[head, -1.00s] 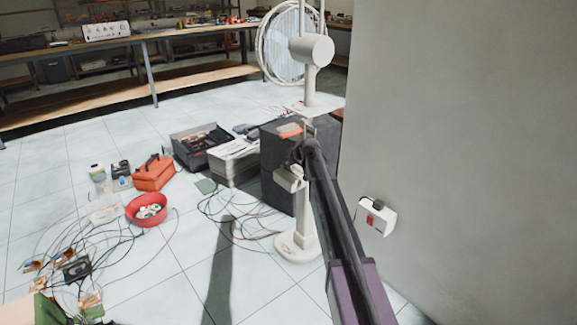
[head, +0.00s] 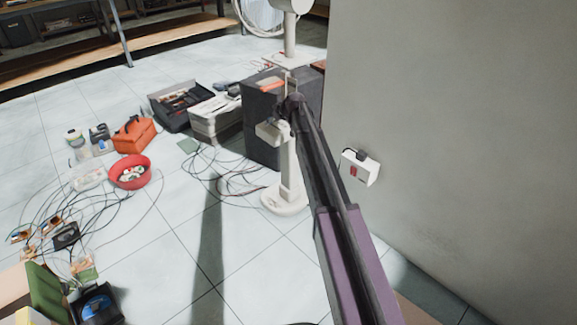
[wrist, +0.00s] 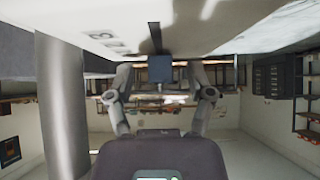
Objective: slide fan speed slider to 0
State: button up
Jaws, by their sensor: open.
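The white stand fan (head: 289,165) stands on the floor near the wall, its head cut off by the top edge of the head view. In the wrist view its pale control panel (wrist: 85,15) fills the top, with a dark slot (wrist: 155,38) and printed numbers beside it. A dark blue block (wrist: 160,68), seemingly the slider knob, sits at the end of the slot. My gripper (wrist: 160,80) is open, with one finger either side of the block and gaps visible.
A dark grey speaker-like box (head: 262,125) stands close behind the fan. Cables (head: 225,175) lie on the floor to its left, with a red bowl (head: 129,172) and an orange bag (head: 134,134) farther left. The wall with a socket (head: 360,167) is on the right.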

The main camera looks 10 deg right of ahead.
jog(key=shift+s+d, duration=0.3)
jog(key=shift+s, duration=0.3)
jog(key=shift+s+d, duration=0.3)
jog(key=shift+s, duration=0.3)
jog(key=p+v, duration=1)
jog(key=v, duration=0.4)
jog(key=s+a+f+m+g+h+b, duration=0.1)
jog(key=s+a+f+g+b, duration=0.1)
jog(key=s+f, duration=0.3)
jog(key=s+a+f+m+g+b, duration=0.1)
jog(key=s+a+f+g+b, duration=0.1)
jog(key=s, duration=1.2)
notch_tip(320, 180, down, 4)
jog(key=a+b, duration=0.1)
jog(key=b, duration=0.1)
jog(key=shift+a+m+g+h+b, duration=0.3)
jog(key=shift+a+m+h+b, duration=0.05)
jog(key=shift+m+h+b, duration=0.05)
jog(key=shift+r, duration=0.1)
jog(key=s+r+m+g+h+p, duration=0.1)
jog(key=s+m+g+h+p, duration=0.2)
jog(key=s, duration=1.5)
notch_tip(320, 180, up, 37)
jog(key=p, duration=3.6)
jog(key=shift+a, duration=0.25)
jog(key=shift+f, duration=0.15)
